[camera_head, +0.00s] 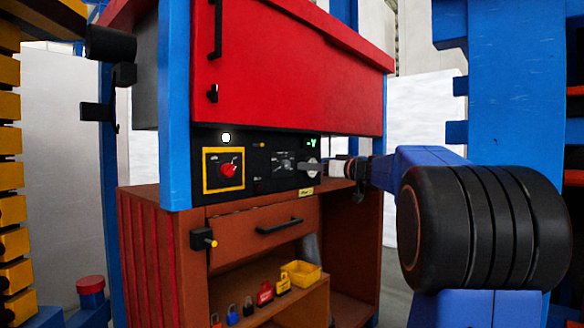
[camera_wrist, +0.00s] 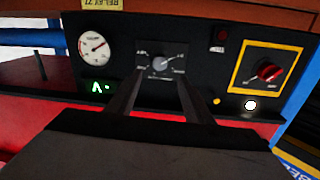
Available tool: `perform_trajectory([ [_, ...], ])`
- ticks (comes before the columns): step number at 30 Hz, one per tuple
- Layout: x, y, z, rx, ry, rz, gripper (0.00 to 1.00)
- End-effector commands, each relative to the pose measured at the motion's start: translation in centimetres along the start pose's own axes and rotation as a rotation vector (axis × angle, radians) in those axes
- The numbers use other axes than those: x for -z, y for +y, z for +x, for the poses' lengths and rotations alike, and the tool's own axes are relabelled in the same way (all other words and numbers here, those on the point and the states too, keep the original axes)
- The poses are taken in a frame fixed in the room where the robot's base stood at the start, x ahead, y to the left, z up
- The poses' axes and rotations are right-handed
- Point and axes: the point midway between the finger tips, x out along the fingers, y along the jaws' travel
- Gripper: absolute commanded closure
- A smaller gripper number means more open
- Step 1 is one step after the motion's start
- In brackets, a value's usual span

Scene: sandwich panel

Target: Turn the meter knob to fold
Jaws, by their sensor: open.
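The meter knob (camera_wrist: 163,64) is a small round grey knob on a dark plate with tiny labels, in the middle of the black panel (camera_wrist: 212,72) in the wrist view. Its light pointer seems to tilt to the upper right there; the labels are too small to read. In the head view the same panel (camera_head: 255,184) sits under the red cabinet, with the knob plate (camera_head: 282,160) left of my gripper. My gripper (camera_wrist: 160,78) is open and empty. Its two fingers reach toward the knob from either side in the picture, and I cannot tell whether they touch it.
A green display (camera_wrist: 97,87) and white dial gauge (camera_wrist: 95,44) are left in the wrist view. A red rotary switch (camera_wrist: 268,72) in a yellow frame and a lit white lamp (camera_wrist: 250,105) are right. Below the panel stands a brown drawer (camera_head: 262,232) with a black handle.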

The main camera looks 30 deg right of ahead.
Motion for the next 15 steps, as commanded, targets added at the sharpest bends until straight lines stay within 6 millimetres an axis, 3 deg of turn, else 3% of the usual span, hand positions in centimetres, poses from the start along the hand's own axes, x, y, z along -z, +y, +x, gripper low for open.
perform_trajectory([
  [6,-0.1,-0.1,4.1,0.003,-0.001,0.001,0.53],
  [15,-0.1,-0.1,8.5,0.002,-0.001,0.001,0.53],
])
